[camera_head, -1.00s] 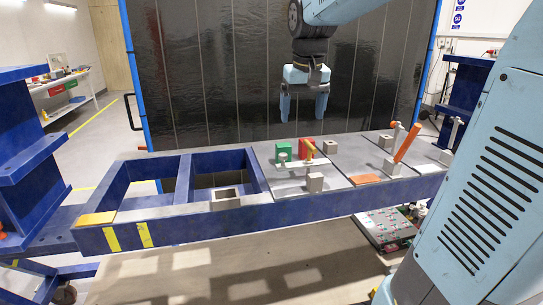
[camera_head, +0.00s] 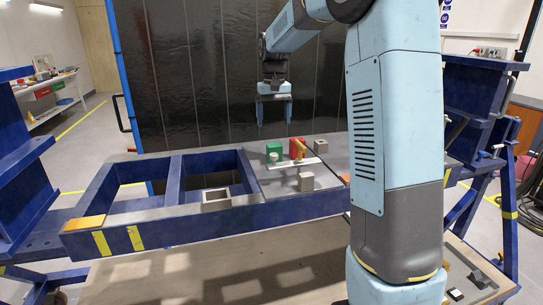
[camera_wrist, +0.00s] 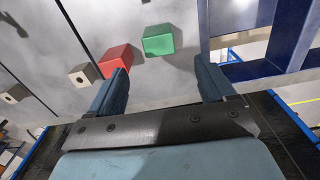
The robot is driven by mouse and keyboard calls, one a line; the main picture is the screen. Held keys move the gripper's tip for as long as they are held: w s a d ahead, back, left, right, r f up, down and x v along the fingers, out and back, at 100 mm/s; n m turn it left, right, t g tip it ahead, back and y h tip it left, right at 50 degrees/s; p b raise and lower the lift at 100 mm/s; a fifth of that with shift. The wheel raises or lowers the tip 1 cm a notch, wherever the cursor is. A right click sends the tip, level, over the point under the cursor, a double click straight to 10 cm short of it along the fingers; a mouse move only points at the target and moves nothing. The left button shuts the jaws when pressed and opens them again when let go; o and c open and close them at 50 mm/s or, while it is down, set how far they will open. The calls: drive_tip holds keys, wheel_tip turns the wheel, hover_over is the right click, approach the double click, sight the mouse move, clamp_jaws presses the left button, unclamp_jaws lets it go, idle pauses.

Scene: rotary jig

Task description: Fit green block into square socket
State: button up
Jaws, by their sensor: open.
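The green block (camera_head: 273,149) sits on the grey plate of the blue jig, left of a red block (camera_head: 297,148). In the wrist view the green block (camera_wrist: 158,39) lies ahead of the fingers, between their lines, with the red block (camera_wrist: 116,59) to its left near the left finger. My gripper (camera_head: 274,130) is open and empty, above and behind the blocks. A grey square box with an open top (camera_head: 217,199), which looks like the square socket, is fixed on the jig's front rail.
The jig's blue frame (camera_head: 170,232) has open bays at the left. A dark panel (camera_head: 200,80) rises behind it.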

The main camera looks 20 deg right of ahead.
sight(274, 144)
wheel_tip(274, 144, down, 11)
drive_tip(key=shift+d+r, duration=0.1)
drive_tip(key=shift+r, duration=0.1)
idle(0.4)
drive_tip(key=c, duration=1.3)
